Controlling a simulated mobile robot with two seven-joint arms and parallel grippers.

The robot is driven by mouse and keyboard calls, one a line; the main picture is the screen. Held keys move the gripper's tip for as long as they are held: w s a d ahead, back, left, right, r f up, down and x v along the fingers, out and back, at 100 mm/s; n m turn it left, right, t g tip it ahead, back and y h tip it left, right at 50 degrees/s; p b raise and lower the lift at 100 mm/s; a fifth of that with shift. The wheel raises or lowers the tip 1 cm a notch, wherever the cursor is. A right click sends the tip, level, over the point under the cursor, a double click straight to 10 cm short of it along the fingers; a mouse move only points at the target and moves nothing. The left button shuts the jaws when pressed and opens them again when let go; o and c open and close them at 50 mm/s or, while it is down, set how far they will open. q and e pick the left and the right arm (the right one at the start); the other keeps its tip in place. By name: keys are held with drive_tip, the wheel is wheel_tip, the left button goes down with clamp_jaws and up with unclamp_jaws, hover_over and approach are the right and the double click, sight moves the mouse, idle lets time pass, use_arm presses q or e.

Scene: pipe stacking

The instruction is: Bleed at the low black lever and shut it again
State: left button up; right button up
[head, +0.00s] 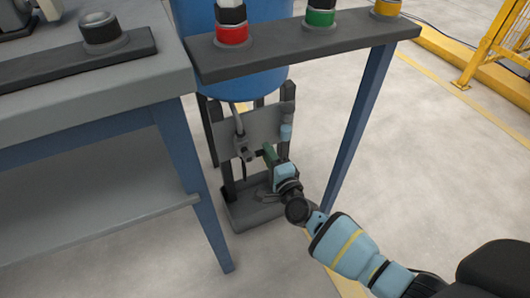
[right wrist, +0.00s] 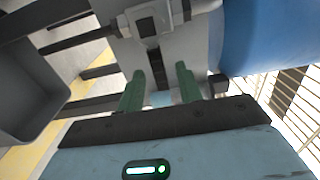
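The low black lever (right wrist: 154,58) hangs from a grey valve body (right wrist: 148,22) in the right wrist view. In the head view the valve (head: 243,147) sits low on a grey plate beneath the blue tank (head: 240,78). My right gripper (head: 266,150) reaches in from the right, just beside the valve. In the right wrist view its two green fingers (right wrist: 159,72) stand apart, with the lever's lower end between them and visible gaps on both sides. My left gripper is not in view.
A grey drip tray (head: 240,212) stands on the floor below the valve. A shelf (head: 300,47) with red, green and yellow-ringed parts spans above, on a blue leg (head: 358,130). A workbench (head: 95,110) stands at the left.

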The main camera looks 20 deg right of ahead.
drive_tip(key=shift+w+a+b, duration=0.1)
drive_tip(key=shift+w+b, duration=0.2)
drive_tip(key=shift+w, duration=0.85)
clamp_jaws()
